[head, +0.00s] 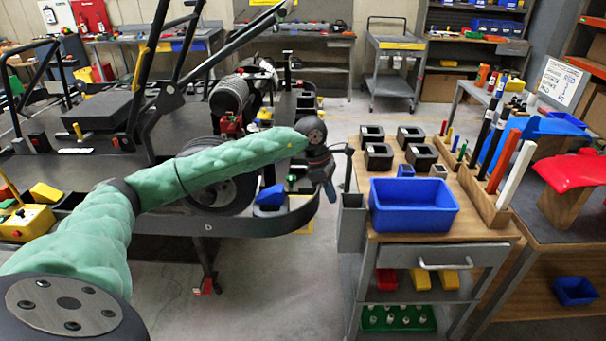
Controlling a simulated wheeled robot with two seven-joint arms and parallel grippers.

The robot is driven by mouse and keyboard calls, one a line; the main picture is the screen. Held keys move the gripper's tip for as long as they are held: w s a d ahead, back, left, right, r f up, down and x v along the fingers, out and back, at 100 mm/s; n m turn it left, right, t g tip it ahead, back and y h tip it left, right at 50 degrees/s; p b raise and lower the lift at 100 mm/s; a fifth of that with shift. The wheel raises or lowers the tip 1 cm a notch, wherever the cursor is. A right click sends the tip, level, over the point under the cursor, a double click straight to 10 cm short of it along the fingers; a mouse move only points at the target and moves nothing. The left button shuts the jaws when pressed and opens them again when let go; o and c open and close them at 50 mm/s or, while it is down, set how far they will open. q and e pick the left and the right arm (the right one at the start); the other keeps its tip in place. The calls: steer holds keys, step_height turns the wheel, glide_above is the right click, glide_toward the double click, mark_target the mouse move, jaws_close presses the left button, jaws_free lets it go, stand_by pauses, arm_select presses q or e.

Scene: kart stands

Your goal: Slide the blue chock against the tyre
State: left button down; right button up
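The blue chock (271,196) lies on the dark kart platform (240,224), near its right front corner. The tyre (222,194) is to the left of the chock, partly hidden behind my green-sleeved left arm. A small gap seems to show between chock and tyre, but I cannot tell for sure. My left gripper (330,190) points down to the right of the chock, apart from it, off the platform's right edge and next to the wooden-topped cart. Its fingers are small and dark, so I cannot see whether they are open. My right gripper is not in view.
A wooden-topped cart (440,228) with a blue bin (412,207) and several black holders stands close right of my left gripper. A rack of upright rods (490,200) is further right. A yellow block (45,193) lies at the platform's left.

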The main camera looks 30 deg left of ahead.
arm_select(q)
steer(key=s+d+n+t+h, duration=0.3)
steer(key=d+h, duration=0.6)
steer(key=d, duration=1.1)
steer(key=s+d+r+n+t+h, duration=0.4)
steer(key=r+n+t, duration=0.4)
steer(key=n, duration=0.5)
steer(key=s+a+f+n+t+y, duration=0.1)
steer(key=s+a+f+n+y, duration=0.45)
steer(key=f+n+y, duration=0.65)
steer(key=s+a+f+n+t+y, duration=0.1)
steer(key=s+a+f+n+y, duration=0.45)
steer(key=n, duration=0.95)
steer(key=s+d+f+n+g, duration=0.1)
steer(key=s+f+n+g, duration=0.4)
steer(key=s+f+g, duration=0.75)
steer(key=s+d+f, duration=0.2)
steer(key=s+f, duration=0.2)
steer(key=f, duration=0.6)
steer(key=s+d+f+h, duration=0.1)
steer(key=s+d+f, duration=0.2)
steer(key=f, duration=0.7)
steer(key=shift+s+f, duration=0.15)
steer(key=shift+s, duration=1.05)
